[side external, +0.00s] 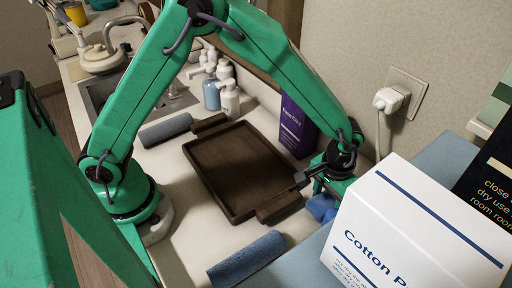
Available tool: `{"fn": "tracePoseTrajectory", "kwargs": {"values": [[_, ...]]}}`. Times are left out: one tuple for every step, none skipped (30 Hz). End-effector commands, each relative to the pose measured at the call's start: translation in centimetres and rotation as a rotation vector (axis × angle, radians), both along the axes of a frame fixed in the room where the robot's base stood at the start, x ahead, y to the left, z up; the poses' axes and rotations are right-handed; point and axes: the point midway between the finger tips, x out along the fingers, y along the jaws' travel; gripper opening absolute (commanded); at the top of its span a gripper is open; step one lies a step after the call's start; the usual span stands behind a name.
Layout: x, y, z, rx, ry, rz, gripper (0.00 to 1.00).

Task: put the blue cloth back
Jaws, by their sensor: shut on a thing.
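A bright blue cloth (322,207) lies bunched just below my gripper (312,186), partly hidden behind the white cotton box. My gripper is at the right front corner of a dark brown tray (240,168), with its jaws shut on the blue cloth. The exact grip is small and partly covered. A grey-blue rolled cloth (247,260) lies in front of the tray, and another rolled cloth (165,130) lies at its back left. The tray looks empty.
A large white cotton box (400,235) stands close at the right front. A purple box (297,128) stands behind the tray, near the wall plug (388,99). Pump bottles (228,98) stand at the back. A sink (100,92) and kettle (100,60) are at back left.

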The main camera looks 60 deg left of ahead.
Motion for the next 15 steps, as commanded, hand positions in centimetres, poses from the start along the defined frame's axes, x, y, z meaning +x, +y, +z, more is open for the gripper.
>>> {"fn": "tracePoseTrajectory", "kwargs": {"values": [[0.04,0.0,-0.01,0.0,-0.001,0.0,0.31],[0.04,0.0,-0.01,0.0,-0.001,0.0,0.31],[0.04,0.0,0.0,0.0,-0.001,0.0,0.31],[0.04,0.0,0.01,0.0,-0.001,0.0,0.31],[0.04,0.0,0.01,0.0,-0.001,0.0,0.31],[0.04,0.0,0.01,0.0,-0.001,0.0,0.31],[0.03,0.0,-0.01,0.0,-0.001,0.0,0.31],[0.03,0.0,-0.04,0.0,0.0,0.0,0.31],[0.03,0.01,-0.12,0.0,0.0,0.0,0.31],[0.02,0.01,-0.2,0.0,0.0,0.0,0.31],[0.02,0.01,-0.27,0.0,0.0,0.0,0.31],[0.02,0.01,-0.36,0.0,0.0,0.0,0.31],[0.03,0.01,-0.33,0.0,0.0,0.0,0.55],[0.03,0.01,-0.32,0.0,0.0,0.0,0.61],[0.02,0.01,-0.32,0.0,0.0,0.0,0.69]]}}
